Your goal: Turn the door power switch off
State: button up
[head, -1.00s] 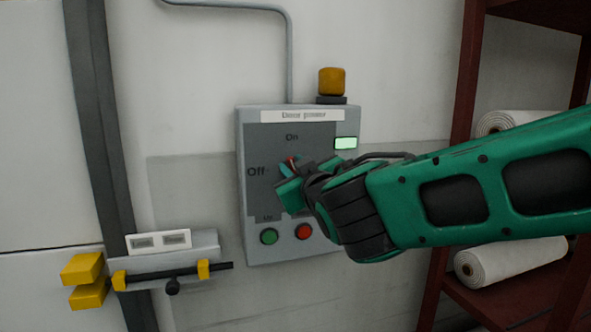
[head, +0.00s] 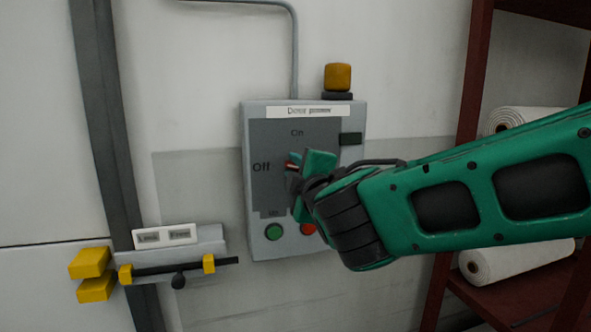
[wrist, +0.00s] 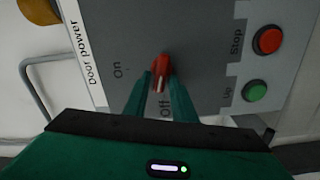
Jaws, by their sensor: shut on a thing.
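The grey door power box (head: 252,215) is on the wall, with On marked at the top of its dark panel and Off at the left. The red switch handle (wrist: 161,68) lies between the fingers of my gripper (wrist: 160,85) in the wrist view, its pale mark toward the Off label. In the head view my gripper (head: 303,166) covers most of the switch, and only a bit of red shows, pointing left to Off. My gripper is shut on the handle. The indicator window (head: 351,139) on the box is dark.
A green button (head: 274,232) and a red button (head: 307,229) sit low on the box, the red one partly behind my gripper. An amber lamp (head: 338,77) is on top. A bolt latch (head: 180,269) is at lower left, and a dark red shelf with white rolls (head: 515,261) at right.

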jog(key=shift+d+f+n, duration=0.1)
jog(key=shift+f+n, duration=0.35)
jog(key=shift+n, duration=0.75)
jog(key=shift+f, duration=0.1)
jog(key=o, duration=0.8)
jog(key=shift+d, duration=0.1)
jog(key=shift+r, duration=0.2)
jog(key=shift+s, duration=0.45)
jog(key=v, duration=0.9)
jog(key=shift+s+d, duration=0.2)
jog(key=shift+s, duration=0.15)
jog(key=shift+o, duration=0.6)
